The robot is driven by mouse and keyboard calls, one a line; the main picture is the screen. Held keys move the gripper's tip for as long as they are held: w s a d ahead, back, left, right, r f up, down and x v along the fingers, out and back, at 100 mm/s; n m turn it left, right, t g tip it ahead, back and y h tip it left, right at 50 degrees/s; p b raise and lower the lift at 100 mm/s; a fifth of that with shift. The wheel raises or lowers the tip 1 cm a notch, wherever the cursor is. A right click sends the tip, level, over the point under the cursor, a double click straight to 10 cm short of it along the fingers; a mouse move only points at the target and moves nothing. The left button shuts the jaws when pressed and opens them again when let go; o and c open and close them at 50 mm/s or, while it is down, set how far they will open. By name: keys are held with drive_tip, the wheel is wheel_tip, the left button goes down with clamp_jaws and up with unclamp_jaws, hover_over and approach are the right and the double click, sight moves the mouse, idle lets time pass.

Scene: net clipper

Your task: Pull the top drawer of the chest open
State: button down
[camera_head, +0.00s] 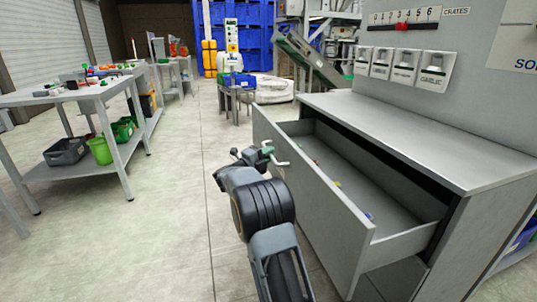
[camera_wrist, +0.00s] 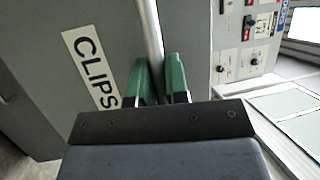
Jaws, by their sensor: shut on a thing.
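The chest (camera_head: 430,150) is grey and stands at the right in the head view. Its top drawer (camera_head: 320,215) is pulled well out, and its inside shows with a few small coloured items on the bottom. My gripper (camera_head: 270,155) is at the drawer's front, at its handle. In the wrist view my gripper's green fingers (camera_wrist: 160,82) are shut on the drawer's handle (camera_wrist: 150,35), a pale bar between them. The fingertips are partly hidden in the head view.
A workbench (camera_head: 90,90) with bins on its lower shelf stands at the left. A small table (camera_head: 237,90) with a blue bin stands farther back. The wall panel (camera_head: 460,60) with switches rises behind the chest. The floor (camera_head: 170,210) left of my arm is clear.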

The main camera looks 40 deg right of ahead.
drive_tip(key=shift+f, duration=0.1)
drive_tip(key=c, duration=1.1)
unclamp_jaws()
drive_tip(key=shift+c, duration=0.2)
drive_tip(key=p+v, duration=0.3)
drive_tip(key=v, duration=1)
drive_tip(key=shift+a, duration=0.4)
